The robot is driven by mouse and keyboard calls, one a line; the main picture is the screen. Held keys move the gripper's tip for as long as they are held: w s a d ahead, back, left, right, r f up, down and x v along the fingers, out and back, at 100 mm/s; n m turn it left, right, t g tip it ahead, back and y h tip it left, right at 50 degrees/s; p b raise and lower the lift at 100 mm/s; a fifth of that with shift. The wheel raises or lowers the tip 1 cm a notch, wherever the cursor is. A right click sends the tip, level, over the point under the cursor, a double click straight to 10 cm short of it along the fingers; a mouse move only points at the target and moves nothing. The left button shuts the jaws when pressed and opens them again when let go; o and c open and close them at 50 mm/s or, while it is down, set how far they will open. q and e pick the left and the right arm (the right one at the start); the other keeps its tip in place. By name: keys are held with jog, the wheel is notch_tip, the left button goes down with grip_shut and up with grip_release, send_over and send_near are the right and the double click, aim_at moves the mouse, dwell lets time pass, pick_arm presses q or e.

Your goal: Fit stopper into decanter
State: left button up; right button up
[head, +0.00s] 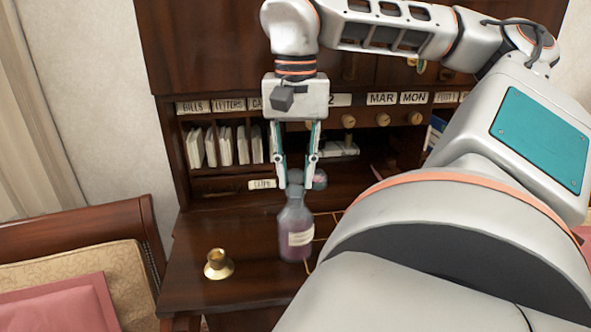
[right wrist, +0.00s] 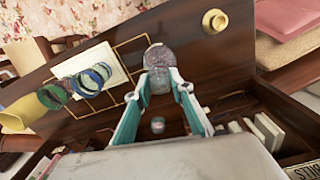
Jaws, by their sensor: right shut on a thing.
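The decanter (head: 294,238) is a glass bottle with purple liquid and a pale label, standing upright on the dark wooden desk. My right gripper (head: 296,182) points down directly above it, its fingertips at the decanter's mouth. It is shut on the greyish glass stopper (head: 295,177), which shows only partly between the fingers. In the right wrist view the stopper (right wrist: 160,82) sits between the fingertips, with the decanter (right wrist: 158,56) just beyond, in line. The stopper looks at or just over the mouth; I cannot tell whether it is seated. My left gripper is not in view.
A brass candlestick (head: 218,265) stands left of the decanter. A small round glass object (head: 320,180) is behind it. Labelled pigeonholes with letters (head: 228,146) rise at the back. My arm hides the right of the desk.

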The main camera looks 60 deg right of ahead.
aim_at(295, 170)
jog(key=shift+f, duration=0.1)
jog(key=o, duration=1)
notch_tip(295, 170, up, 12)
dwell(0.5)
